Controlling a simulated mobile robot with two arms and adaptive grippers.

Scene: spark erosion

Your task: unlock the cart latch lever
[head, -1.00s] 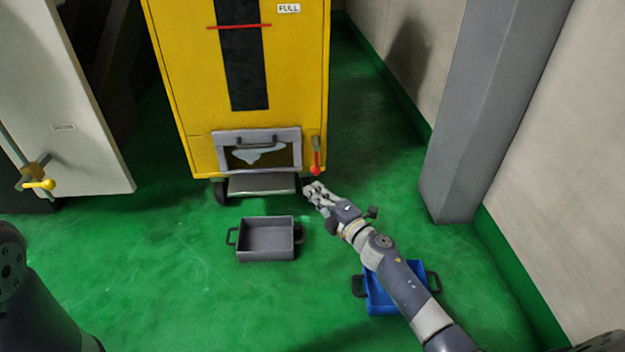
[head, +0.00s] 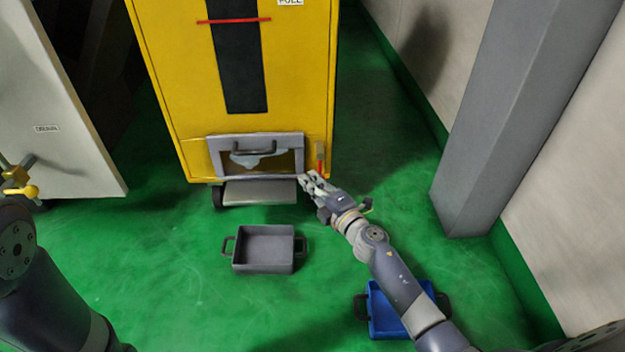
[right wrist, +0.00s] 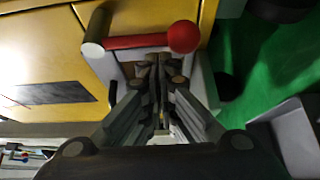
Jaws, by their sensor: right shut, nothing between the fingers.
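The yellow cart (head: 170,90) stands ahead in the head view. Its latch lever (head: 320,166) is at the lower right of its front, with a grey pivot and a red handle. The lower end is hidden behind my right gripper (head: 310,179). In the right wrist view the red lever (right wrist: 140,42) ends in a red ball (right wrist: 184,37), just beyond the fingertips. My right gripper (right wrist: 159,72) is shut and empty, close to the lever; I cannot tell whether they touch. My left gripper is out of view.
A grey-framed hatch (head: 213,160) and a shelf (head: 260,192) are low on the cart front. A grey bin (head: 264,264) and a blue bin (head: 385,322) stand on the green floor. A grey pillar (head: 485,130) is at right. A white door (head: 75,140) is at left.

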